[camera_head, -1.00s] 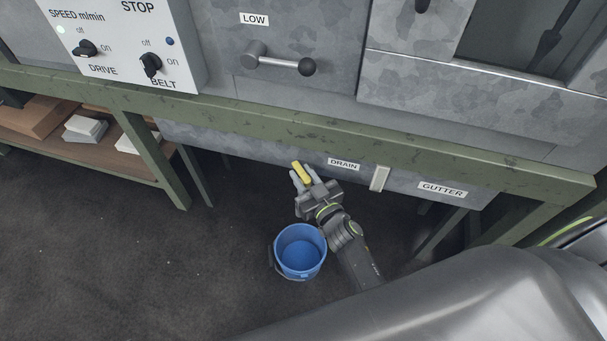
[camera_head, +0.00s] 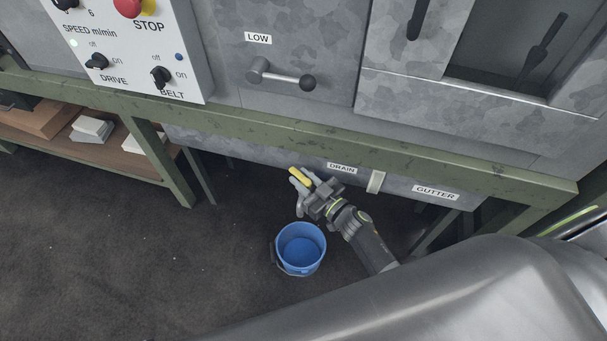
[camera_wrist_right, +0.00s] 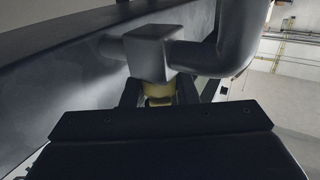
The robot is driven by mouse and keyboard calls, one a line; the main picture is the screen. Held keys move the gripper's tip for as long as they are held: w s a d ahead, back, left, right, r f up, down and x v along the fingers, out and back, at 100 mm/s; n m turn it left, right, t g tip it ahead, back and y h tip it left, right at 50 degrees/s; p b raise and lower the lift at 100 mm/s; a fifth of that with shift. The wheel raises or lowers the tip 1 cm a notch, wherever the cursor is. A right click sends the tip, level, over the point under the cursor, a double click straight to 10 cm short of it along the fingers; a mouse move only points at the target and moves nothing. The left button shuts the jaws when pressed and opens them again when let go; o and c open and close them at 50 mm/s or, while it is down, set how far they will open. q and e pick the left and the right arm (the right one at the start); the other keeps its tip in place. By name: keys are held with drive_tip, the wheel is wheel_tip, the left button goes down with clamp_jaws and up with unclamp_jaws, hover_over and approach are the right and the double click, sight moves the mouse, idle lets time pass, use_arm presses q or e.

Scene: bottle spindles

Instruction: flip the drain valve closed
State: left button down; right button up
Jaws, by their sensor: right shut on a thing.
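The drain valve's yellow handle (camera_head: 300,178) shows in the head view just left of the DRAIN label (camera_head: 342,168), below the green beam. My right gripper (camera_head: 302,184) is shut on this handle. In the right wrist view the yellow handle (camera_wrist_right: 158,90) sits between the dark fingers, partly hidden, under a grey square valve body (camera_wrist_right: 148,55) with a curved pipe (camera_wrist_right: 205,55). My left gripper is not in view.
A blue bucket (camera_head: 300,250) stands on the dark floor below my right gripper. The green frame beam (camera_head: 330,147) runs close above it. A pale tab (camera_head: 376,182) and a GUTTER label (camera_head: 436,192) are to the right. The floor at left is clear.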

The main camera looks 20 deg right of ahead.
drive_tip(key=shift+r+n+g+y+p, duration=0.15)
drive_tip(key=shift+n+g+y+p, duration=0.5)
drive_tip(key=shift+y, duration=0.35)
drive_tip(key=shift+n+g+y, duration=0.55)
drive_tip(key=shift+n+y, duration=0.2)
drive_tip(key=shift+y, duration=0.15)
drive_tip(key=shift+s+a+n+g+y, duration=0.1)
drive_tip(key=shift+n+g+y, duration=0.4)
drive_tip(key=shift+y, duration=0.1)
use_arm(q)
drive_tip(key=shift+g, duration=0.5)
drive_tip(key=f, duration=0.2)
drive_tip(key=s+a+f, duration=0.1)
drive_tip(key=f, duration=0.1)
use_arm(e)
drive_tip(key=shift+n+g+y, duration=0.3)
drive_tip(key=shift+g, duration=0.1)
drive_tip(key=shift+f, duration=0.2)
drive_tip(key=o, duration=0.8)
drive_tip(key=shift+s, duration=0.1)
